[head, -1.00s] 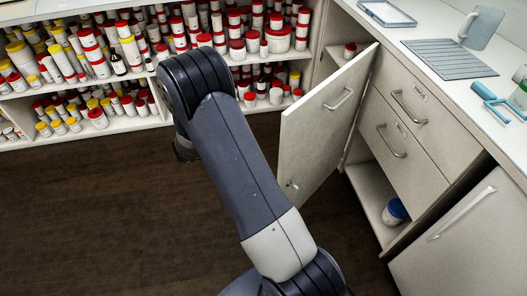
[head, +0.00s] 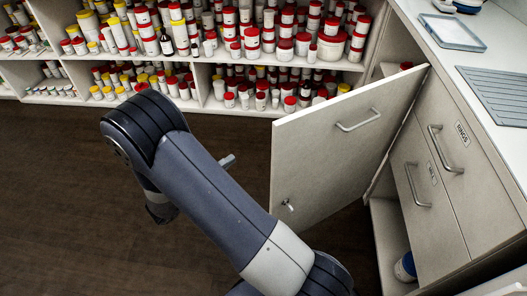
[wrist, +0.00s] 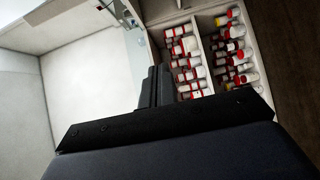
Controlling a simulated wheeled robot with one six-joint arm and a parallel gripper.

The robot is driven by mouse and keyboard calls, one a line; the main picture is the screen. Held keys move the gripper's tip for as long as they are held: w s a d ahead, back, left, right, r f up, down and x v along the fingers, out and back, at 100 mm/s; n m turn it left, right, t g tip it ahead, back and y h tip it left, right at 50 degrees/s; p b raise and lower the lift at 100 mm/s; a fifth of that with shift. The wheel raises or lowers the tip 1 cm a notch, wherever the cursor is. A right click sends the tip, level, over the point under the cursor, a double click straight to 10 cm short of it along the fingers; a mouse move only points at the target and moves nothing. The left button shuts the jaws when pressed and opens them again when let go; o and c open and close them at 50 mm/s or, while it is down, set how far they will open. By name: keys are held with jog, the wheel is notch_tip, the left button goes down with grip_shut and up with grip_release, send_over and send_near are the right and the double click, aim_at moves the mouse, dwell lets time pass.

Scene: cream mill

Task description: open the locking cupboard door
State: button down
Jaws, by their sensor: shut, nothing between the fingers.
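The locking cupboard door (head: 325,155) stands swung open from the cabinet on the right in the head view. It has a bar handle (head: 358,120) near its top and a small metal lock (head: 288,206) low by its free edge. My gripper (wrist: 156,86) shows in the wrist view with its dark fingers together and empty. In the head view my arm is left of the door, and what seems to be a grey fingertip (head: 228,161) shows past it, apart from the door in the picture. Pale panels fill the left of the wrist view; I cannot tell which is the door.
Shelves (head: 262,63) packed with red- and yellow-capped jars line the back. Drawers (head: 452,175) with bar handles sit right of the door, under a white counter (head: 440,65) with trays. A blue-lidded jar (head: 404,267) stands in the lower compartment. Dark floor (head: 60,200) is free at left.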

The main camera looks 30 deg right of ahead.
jog(key=x, duration=1)
jog(key=shift+s+a, duration=0.15)
jog(key=shift+s, duration=1.9)
